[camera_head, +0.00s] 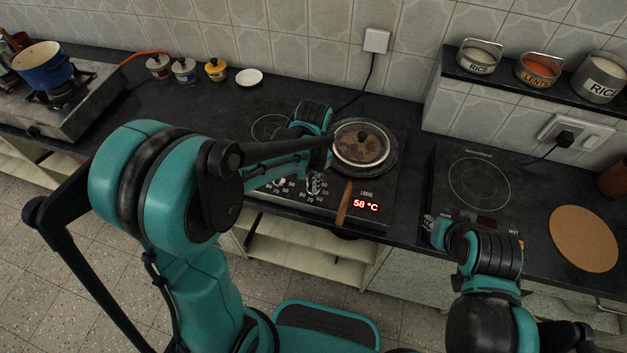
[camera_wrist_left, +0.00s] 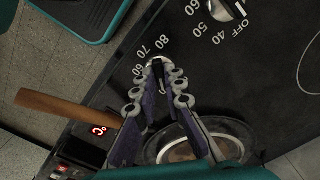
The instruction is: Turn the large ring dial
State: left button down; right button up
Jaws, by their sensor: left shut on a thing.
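The large ring dial (camera_wrist_left: 157,62) sits on the front panel of the black cooktop (camera_head: 385,190), with white numbers around it. My left gripper (camera_head: 314,188) reaches down over this panel and covers most of the dial in the head view. In the left wrist view, my left gripper (camera_wrist_left: 157,72) has its fingertips closed on the dial. A red display (camera_head: 366,205) under the word LARGE reads 58 °C. A second dial (camera_wrist_left: 233,8) with an OFF mark stands beside it. My right gripper (camera_head: 430,224) is near the counter's front edge; its fingers are too small to judge.
A lidded pan (camera_head: 360,143) stands on the cooktop, its wooden handle (camera_head: 344,203) pointing forward just right of my left gripper. A second cooktop (camera_head: 480,182) and a round brown board (camera_head: 583,239) are at the right. A blue pot (camera_head: 43,68) stands far left.

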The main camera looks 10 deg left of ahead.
pick_arm(q)
jog(key=n, duration=0.3)
jog(key=shift+n, duration=2.1)
jog(key=c, duration=1.6)
grip_release()
notch_tip(320, 180, up, 12)
